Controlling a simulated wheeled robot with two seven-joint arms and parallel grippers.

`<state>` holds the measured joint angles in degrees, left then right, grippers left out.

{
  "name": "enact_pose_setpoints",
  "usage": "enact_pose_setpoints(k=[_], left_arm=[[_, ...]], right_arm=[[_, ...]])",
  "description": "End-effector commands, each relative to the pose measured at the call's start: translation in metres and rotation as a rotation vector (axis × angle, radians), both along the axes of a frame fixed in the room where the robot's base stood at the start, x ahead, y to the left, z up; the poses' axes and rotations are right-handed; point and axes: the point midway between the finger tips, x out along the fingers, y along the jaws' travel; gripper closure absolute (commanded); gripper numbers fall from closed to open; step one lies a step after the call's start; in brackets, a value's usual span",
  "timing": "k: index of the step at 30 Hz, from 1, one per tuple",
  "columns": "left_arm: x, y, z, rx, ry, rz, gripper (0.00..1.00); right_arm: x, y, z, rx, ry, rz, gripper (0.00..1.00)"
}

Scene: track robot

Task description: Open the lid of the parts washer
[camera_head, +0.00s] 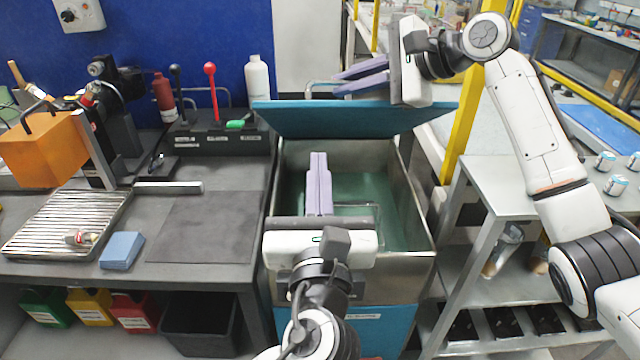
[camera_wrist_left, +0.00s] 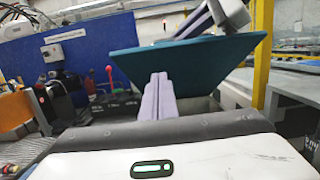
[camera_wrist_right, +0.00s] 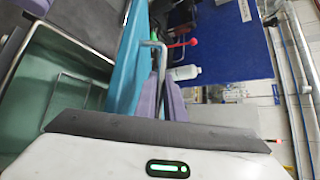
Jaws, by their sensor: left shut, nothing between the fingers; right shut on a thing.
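The parts washer is a steel tub (camera_head: 411,205) with a green inside and a blue front. Its teal lid (camera_head: 370,120) is raised at the back and tilted, leaving the tub open to view; it also shows in the left wrist view (camera_wrist_left: 185,62). My right gripper (camera_head: 345,80) is above the lid, its lavender fingers shut on the bent metal handle (camera_wrist_right: 154,46), which shows beside the teal lid in the right wrist view. My left gripper (camera_head: 318,158) is shut and empty over the tub opening, below the lid. Its fingers also show in the left wrist view (camera_wrist_left: 159,82).
A white bottle (camera_head: 257,78) stands behind. A yellow post (camera_head: 463,125) and metal shelf (camera_head: 495,185) stand right.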

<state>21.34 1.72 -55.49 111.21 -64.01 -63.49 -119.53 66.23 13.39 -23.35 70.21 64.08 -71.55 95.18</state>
Motion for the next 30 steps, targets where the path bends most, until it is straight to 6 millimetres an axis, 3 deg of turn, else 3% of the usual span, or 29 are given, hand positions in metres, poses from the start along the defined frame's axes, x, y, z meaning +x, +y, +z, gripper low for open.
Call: enact_pose_setpoints(k=[6, 9, 15, 30], left_arm=[[0.046, 0.0, 0.008, -0.002, 0.0, 0.0, 1.0], [0.053, -0.001, 0.024, -0.005, -0.002, -0.003, 1.0], [0.064, -0.001, 0.037, -0.003, 0.001, -0.002, 1.0], [0.069, 0.0, 0.046, -0.003, -0.001, -0.001, 1.0]], right_arm=[[0.001, -0.001, -0.001, -0.003, 0.001, -0.003, 1.0], [0.001, -0.001, -0.001, -0.003, 0.001, -0.003, 1.0], [0.001, -0.001, -0.001, -0.003, 0.001, -0.003, 1.0], [0.001, -0.001, -0.001, -0.003, 0.001, -0.003, 1.0]])
